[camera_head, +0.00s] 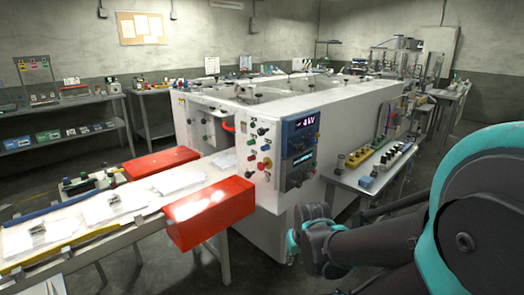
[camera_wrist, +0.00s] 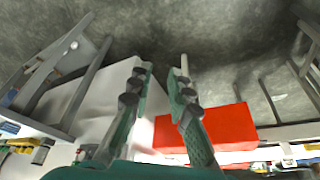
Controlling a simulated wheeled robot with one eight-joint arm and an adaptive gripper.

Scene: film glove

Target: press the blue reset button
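A white machine (camera_head: 350,120) fills the middle of the head view. Its front carries a control panel with several small coloured buttons and knobs (camera_head: 263,147), too small to tell a blue reset button for certain. Beside them is a dark blue display unit (camera_head: 300,150) with a lit readout. A blue item (camera_head: 366,182) sits at the front of the side table, and I cannot tell whether it is a button. My gripper (camera_wrist: 164,66) is open and empty in the wrist view, its two fingers apart. In the head view my arm's end is low in front of the machine, below the panel.
Red guards (camera_head: 210,212) flank a conveyor (camera_head: 110,205) with pale packets at left; a red guard (camera_wrist: 207,130) also shows in the wrist view. A side table (camera_head: 378,172) with coloured knobs stands right of the machine. Shelves (camera_head: 60,125) line the left wall.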

